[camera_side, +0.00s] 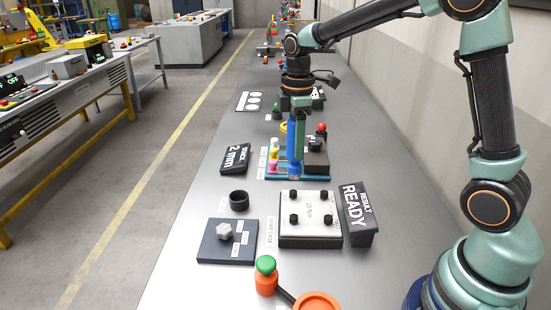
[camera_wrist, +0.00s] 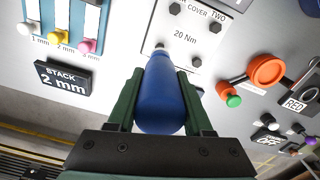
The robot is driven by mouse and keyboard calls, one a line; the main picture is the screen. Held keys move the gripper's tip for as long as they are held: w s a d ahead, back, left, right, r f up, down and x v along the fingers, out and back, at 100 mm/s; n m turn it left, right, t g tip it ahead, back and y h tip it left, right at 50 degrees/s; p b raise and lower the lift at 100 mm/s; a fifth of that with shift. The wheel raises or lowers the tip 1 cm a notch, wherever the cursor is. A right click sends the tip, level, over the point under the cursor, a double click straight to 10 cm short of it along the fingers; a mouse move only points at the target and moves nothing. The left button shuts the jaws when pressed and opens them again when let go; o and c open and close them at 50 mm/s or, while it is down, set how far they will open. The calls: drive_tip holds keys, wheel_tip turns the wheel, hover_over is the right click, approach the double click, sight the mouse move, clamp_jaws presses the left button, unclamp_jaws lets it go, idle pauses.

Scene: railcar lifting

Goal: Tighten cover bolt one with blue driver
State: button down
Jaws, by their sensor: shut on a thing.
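My gripper (camera_side: 296,103) is shut on the blue driver (camera_side: 295,150), which hangs upright with its tip down. In the wrist view the driver's blue handle (camera_wrist: 161,100) sits between my two dark green jaws (camera_wrist: 160,76). The pale cover plate (camera_side: 309,208) carries several dark bolts and a 20 Nm mark. In the side view the driver's tip appears near the plate's far edge, by the far left bolt (camera_side: 294,195). The plate also shows in the wrist view (camera_wrist: 186,22). The handle hides the tip there, so I cannot tell whether it touches a bolt.
The READY display (camera_side: 358,212) stands right of the plate. A black ring (camera_side: 239,200) and a navy block (camera_side: 216,250) with a grey knob lie left. An orange and green piece (camera_side: 266,277) is in front. The 2 mm stack display (camera_side: 235,158) stands behind left.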

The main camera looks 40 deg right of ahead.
sight(294, 165)
drive_tip(key=shift+f, duration=2.3)
drive_tip(key=shift+f, duration=1.2)
idle(2.1)
drive_tip(key=shift+r, duration=2.5)
